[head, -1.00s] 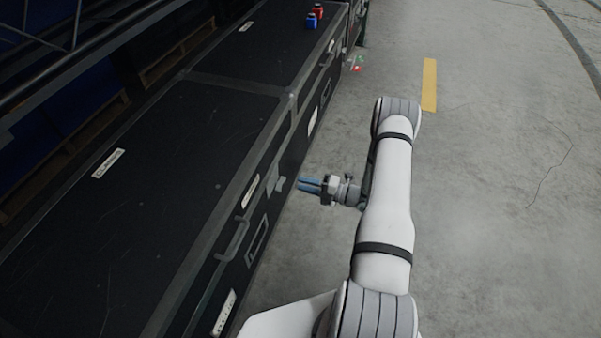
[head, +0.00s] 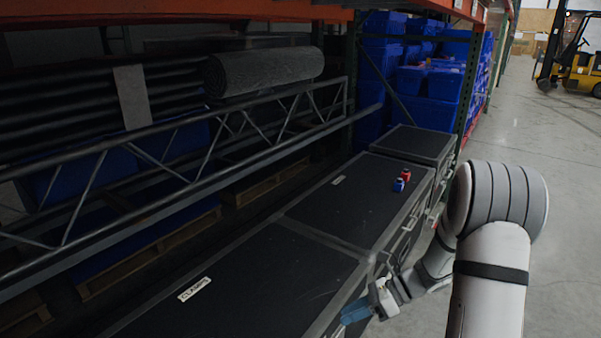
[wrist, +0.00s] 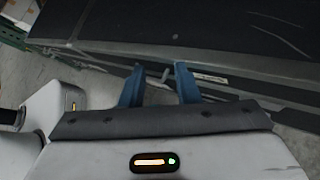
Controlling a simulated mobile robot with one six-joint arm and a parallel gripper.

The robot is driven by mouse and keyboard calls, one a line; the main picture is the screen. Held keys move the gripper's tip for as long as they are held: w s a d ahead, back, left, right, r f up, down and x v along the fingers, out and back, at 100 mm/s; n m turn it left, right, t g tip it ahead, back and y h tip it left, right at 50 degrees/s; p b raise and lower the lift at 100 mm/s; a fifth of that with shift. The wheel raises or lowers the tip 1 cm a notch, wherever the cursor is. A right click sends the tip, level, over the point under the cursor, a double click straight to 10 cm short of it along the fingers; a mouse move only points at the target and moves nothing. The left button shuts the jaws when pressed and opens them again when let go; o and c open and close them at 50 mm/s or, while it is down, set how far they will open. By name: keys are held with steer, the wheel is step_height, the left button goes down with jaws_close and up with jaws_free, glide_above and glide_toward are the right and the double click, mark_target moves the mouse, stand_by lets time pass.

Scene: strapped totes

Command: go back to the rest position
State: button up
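My gripper (head: 357,311) shows low in the head view, by the front edge of the nearest black case (head: 262,278). Its blue fingers look close together there. In the wrist view the two fingers of my gripper (wrist: 157,79) stand apart with nothing between them, so it is open and empty. Beyond the fingertips, the wrist view shows the black case (wrist: 215,30) with its metal edge and a strip of grey floor. I cannot tell the exact gap between the fingers and the case.
Black cases stand in a row along the rack. A red strap item (head: 406,174) and a blue one (head: 399,185) sit on a farther case. Blue totes (head: 440,84) fill the rack behind. A yellow forklift (head: 578,66) is far right. The floor (head: 565,150) at right is clear.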

steer(key=s+d+r+n+t+h+p, duration=0.1)
steer(key=s+r+n+t+h+p, duration=0.1)
steer(key=s+r+n+h+p, duration=0.4)
steer(key=s+d+r+n+t+h+p, duration=0.1)
steer(key=s+r+n+h+p, duration=0.5)
steer(key=s+r+n, duration=0.5)
step_height(320, 180, up, 12)
steer(key=n+p, duration=0.1)
steer(key=n, duration=0.4)
steer(key=shift+s+d+n+t, duration=0.3)
steer(key=shift+d+t, duration=0.1)
